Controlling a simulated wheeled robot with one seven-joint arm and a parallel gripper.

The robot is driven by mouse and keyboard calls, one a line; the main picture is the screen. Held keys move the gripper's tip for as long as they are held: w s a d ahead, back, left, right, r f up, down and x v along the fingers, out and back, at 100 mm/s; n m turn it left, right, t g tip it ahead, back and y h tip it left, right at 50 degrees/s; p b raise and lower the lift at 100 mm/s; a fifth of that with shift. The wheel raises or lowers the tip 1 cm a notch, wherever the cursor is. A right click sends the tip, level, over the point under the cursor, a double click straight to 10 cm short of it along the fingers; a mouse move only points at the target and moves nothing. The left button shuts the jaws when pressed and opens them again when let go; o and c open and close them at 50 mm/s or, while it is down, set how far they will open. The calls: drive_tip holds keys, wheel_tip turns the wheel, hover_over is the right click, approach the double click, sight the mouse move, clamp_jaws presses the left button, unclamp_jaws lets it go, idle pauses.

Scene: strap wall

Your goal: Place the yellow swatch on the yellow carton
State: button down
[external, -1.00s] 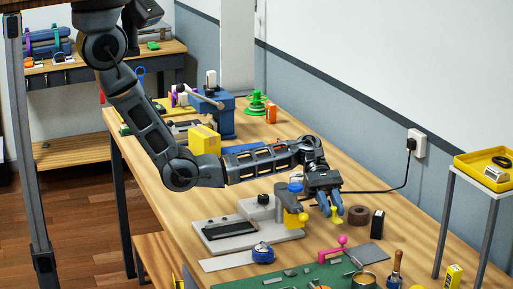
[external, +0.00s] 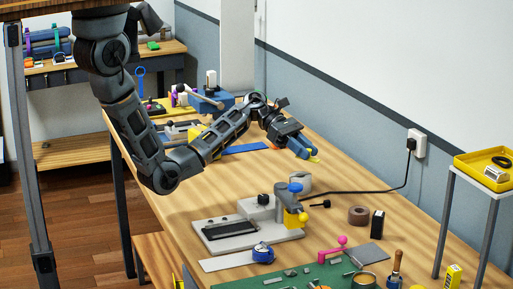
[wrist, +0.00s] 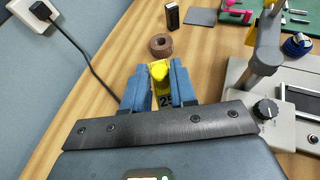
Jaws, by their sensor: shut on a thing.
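My gripper (external: 309,154) is shut on the yellow swatch (wrist: 160,72), raised above the bench at mid-length. In the external view only a small yellow bit shows at the fingertips.
A grey machine (external: 255,222) stands on the bench in front of my gripper. A brown tape roll (external: 358,215) and a black block (external: 377,223) lie to its right. A black cable (external: 375,190) runs to the wall socket.

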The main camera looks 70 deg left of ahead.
drive_tip(key=s+a+r+n+t+y+b, duration=0.1)
drive_tip(key=s+a+r+n+t+y, duration=0.25)
drive_tip(key=a, duration=0.65)
drive_tip(key=s+a+r+n+t+y+b, duration=0.1)
drive_tip(key=s+a+n+t+y, duration=0.2)
drive_tip(key=s+a, duration=0.6)
drive_tip(key=s+a+r+n+t+y+b, duration=0.15)
drive_tip(key=s+a+n+y, duration=0.3)
drive_tip(key=a, duration=0.75)
drive_tip(key=h, duration=0.1)
hover_over(200, 132)
wheel_tip(200, 132, down, 6)
drive_tip(key=shift+d+f+p, duration=0.1)
drive_tip(key=shift+p, duration=0.3)
drive_tip(key=shift+a+f, duration=0.25)
drive_tip(key=shift+f, duration=1.9)
drive_tip(key=shift+f, duration=0.1)
drive_tip(key=c, duration=0.9)
unclamp_jaws()
